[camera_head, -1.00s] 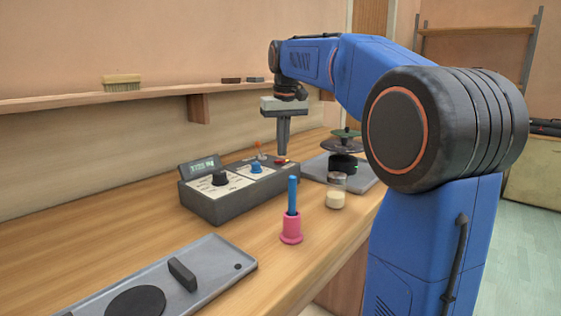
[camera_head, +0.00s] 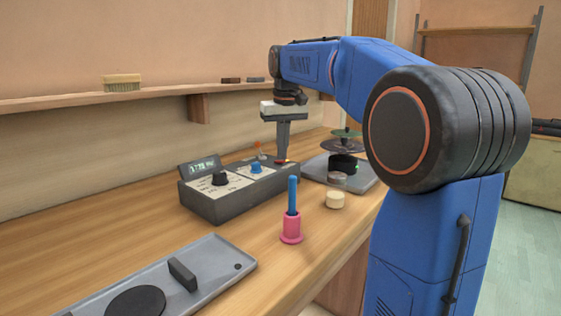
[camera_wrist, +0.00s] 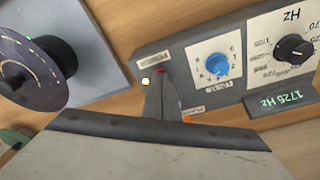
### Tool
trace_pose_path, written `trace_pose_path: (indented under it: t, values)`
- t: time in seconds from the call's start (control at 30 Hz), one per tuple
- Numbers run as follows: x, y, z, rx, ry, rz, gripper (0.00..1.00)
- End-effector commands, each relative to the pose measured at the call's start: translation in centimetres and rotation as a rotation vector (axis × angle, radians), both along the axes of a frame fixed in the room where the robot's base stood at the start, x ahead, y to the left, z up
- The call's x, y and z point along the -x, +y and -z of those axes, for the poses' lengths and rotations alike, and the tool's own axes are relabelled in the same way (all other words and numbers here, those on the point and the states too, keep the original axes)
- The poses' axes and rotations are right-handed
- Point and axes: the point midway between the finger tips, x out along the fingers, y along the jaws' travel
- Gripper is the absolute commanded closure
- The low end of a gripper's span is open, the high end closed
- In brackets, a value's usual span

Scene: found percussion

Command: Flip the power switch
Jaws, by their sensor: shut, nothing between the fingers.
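The grey control box (camera_head: 223,208) stands on the bench. A small red part (camera_head: 281,161), seemingly the power switch, is at its right end. My gripper (camera_head: 281,157) is shut and empty, pointing down with its tips at this red part. In the wrist view, the gripper (camera_wrist: 160,78) has a bit of the red part (camera_wrist: 161,70) showing at its tips; the rest is hidden, so I cannot tell the switch's position. A bright yellow-white lamp (camera_wrist: 145,81) glows beside the fingers. The display (camera_wrist: 281,103) is lit green and reads 1725 Hz.
A disc stand (camera_head: 345,143) is close at right.

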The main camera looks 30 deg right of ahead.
Motion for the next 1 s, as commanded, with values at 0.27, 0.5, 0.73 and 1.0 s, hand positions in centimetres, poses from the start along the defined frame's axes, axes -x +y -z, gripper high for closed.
trace_pose_path:
  t: [0.27, 0.5, 0.73, 1.0]
  values:
    - [0.0, 0.0, 0.4, 0.0, 0.0, 0.0, 1.0]
    - [0.0, 0.0, 0.0, 0.0, -0.001, 0.0, 1.0]
    - [-0.1, 0.0, -1.5, 0.0, -0.001, 0.0, 1.0]
    - [-0.1, 0.0, -3.2, 0.0, 0.0, 0.0, 1.0]
